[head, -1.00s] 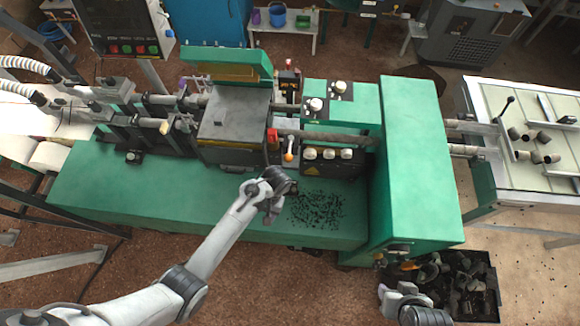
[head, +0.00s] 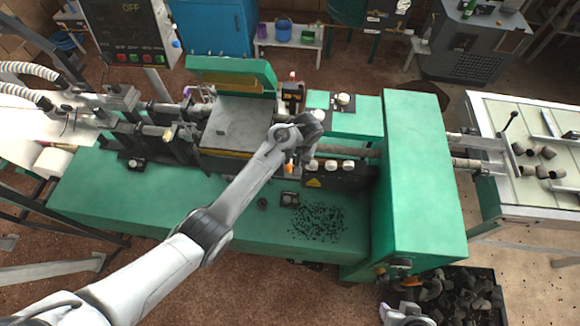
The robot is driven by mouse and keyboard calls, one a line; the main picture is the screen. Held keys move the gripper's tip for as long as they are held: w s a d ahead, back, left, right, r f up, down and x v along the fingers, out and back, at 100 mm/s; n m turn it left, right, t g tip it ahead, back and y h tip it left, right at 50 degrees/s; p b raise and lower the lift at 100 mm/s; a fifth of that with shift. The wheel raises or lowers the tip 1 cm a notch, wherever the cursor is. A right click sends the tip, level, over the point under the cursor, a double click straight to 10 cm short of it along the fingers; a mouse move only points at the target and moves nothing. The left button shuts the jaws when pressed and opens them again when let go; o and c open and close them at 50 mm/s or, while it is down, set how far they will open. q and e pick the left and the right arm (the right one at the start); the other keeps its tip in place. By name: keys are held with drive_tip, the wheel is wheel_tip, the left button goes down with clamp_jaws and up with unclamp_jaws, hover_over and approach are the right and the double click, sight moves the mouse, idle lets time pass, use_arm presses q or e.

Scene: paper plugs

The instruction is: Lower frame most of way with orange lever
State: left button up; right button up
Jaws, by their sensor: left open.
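The orange-tipped lever (head: 289,168) stands on the green machine, just right of the grey plate (head: 238,122) with the green upright panel (head: 232,75) behind it. I cannot tell for sure which part is the frame. My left gripper (head: 312,127) is over the machine, above and slightly right of the lever in the picture. Its fingers are mostly hidden by its own wrist; it is open, and I cannot tell whether it touches anything. Only part of my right gripper (head: 405,314) shows at the bottom edge, and its fingers are not clear.
A row of pale knobs (head: 331,164) sits right of the lever. A tall green housing (head: 425,170) stands further right. Black crumbs (head: 318,222) lie on the green bench top. A black bin of dark plugs (head: 462,295) is at lower right. The front bench top is largely clear.

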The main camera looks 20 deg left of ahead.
sight(290, 168)
use_arm(q)
drive_tip(key=shift+a+f, duration=0.25)
drive_tip(key=shift+f, duration=1.05)
drive_tip(key=shift+a+f, duration=0.25)
drive_tip(key=shift+f, duration=1)
clamp_jaws()
